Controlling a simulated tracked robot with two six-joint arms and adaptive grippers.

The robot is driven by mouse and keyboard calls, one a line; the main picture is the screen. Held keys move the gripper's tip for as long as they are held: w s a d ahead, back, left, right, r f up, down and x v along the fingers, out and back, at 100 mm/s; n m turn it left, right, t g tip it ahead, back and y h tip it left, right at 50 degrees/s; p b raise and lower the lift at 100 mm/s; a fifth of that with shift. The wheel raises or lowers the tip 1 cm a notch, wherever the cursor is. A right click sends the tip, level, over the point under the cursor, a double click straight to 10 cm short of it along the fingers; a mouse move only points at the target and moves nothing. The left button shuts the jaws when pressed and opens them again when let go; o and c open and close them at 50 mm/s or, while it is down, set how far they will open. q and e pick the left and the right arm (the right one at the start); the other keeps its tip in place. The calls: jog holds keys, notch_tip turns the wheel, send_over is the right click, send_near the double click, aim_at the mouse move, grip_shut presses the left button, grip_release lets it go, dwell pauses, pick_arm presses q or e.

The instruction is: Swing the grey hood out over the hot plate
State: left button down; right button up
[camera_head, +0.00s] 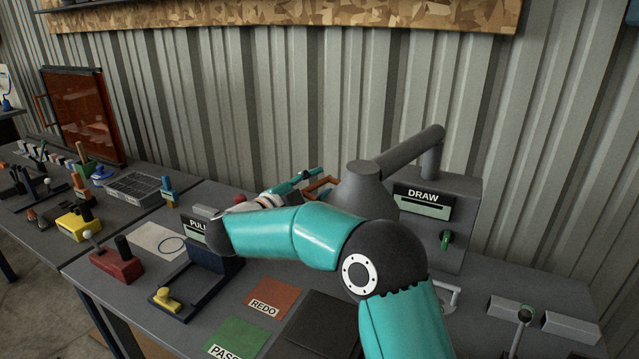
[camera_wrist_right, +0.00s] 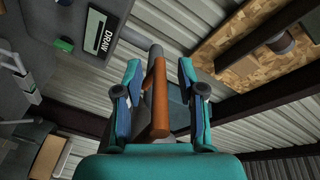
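The grey hood (camera_head: 366,187) is a cone hanging on a thick grey pipe that runs to a post at the back right. An orange handle (camera_head: 326,184) sticks out to its left. My right gripper (camera_head: 300,182) is at this handle, partly hidden behind my own forearm. In the right wrist view, the handle (camera_wrist_right: 160,95) lies between the two fingers of my right gripper (camera_wrist_right: 160,88), with a gap visible on either side. The fingers are open. I cannot make out the hot plate; my right arm covers the bench below the hood. My left gripper is out of view.
A grey box labelled DRAW (camera_head: 425,202) stands right of the hood. Green PASS (camera_head: 237,338) and orange REDO (camera_head: 272,297) mats and a dark flat square (camera_head: 318,325) lie in front. A red block (camera_head: 115,267) stands left. The corrugated wall rises behind.

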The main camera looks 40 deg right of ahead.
jog(key=shift+a, duration=0.1)
jog(key=s+a, duration=0.1)
jog(key=a, duration=1)
jog(key=shift+s+a, duration=0.25)
jog(key=shift+a, duration=0.15)
jog(key=shift+f, duration=0.1)
